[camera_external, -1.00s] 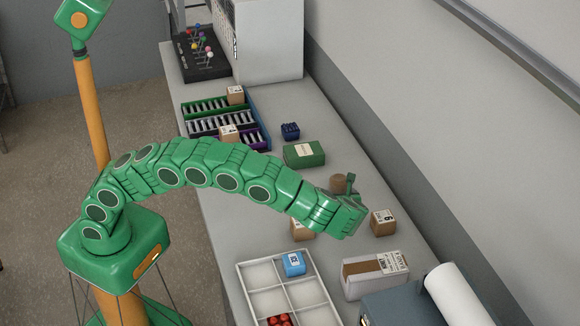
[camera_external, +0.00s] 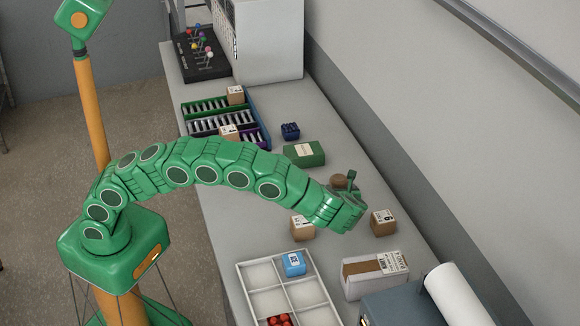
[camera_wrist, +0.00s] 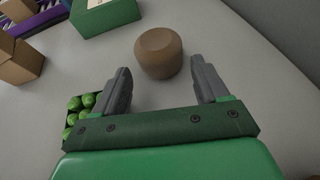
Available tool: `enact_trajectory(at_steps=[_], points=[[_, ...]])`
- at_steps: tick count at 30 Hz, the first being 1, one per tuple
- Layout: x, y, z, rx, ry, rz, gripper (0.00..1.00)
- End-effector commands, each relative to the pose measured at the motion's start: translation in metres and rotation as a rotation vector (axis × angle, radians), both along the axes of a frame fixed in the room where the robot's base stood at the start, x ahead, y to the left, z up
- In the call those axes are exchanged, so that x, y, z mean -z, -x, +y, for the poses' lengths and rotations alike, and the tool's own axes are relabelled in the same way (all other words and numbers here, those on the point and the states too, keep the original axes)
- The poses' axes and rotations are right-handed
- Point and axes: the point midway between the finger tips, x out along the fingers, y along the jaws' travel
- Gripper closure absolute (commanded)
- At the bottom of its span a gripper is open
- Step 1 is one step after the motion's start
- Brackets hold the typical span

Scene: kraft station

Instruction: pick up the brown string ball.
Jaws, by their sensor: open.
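The brown string ball (camera_wrist: 159,53) is a squat, rounded brown thing with a flat top, standing on the table ahead of my fingertips in the wrist view. My gripper (camera_wrist: 161,72) is open and empty, with one grey finger on each side of the line to the ball. The ball lies just beyond the fingertips, and I see no contact. In the external view the ball (camera_external: 338,181) shows partly behind my gripper (camera_external: 351,186). Its lower part is hidden there.
A green box (camera_external: 304,154) stands behind the ball. Small cardboard boxes stand on the left (camera_external: 302,228) and right (camera_external: 383,222) of my gripper. A container of green balls (camera_wrist: 80,104) lies beside my left finger. A white divided tray (camera_external: 262,303) is nearer the front.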

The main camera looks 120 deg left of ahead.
Motion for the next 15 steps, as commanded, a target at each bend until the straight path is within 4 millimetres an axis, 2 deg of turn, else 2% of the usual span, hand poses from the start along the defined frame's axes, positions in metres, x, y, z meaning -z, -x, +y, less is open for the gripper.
enact_trajectory(at_steps=[9,15], points=[[0.017,0.021,0.034,-0.003,0.001,0.005,0.26],[0.021,0.025,0.042,0.000,0.000,0.002,0.26]])
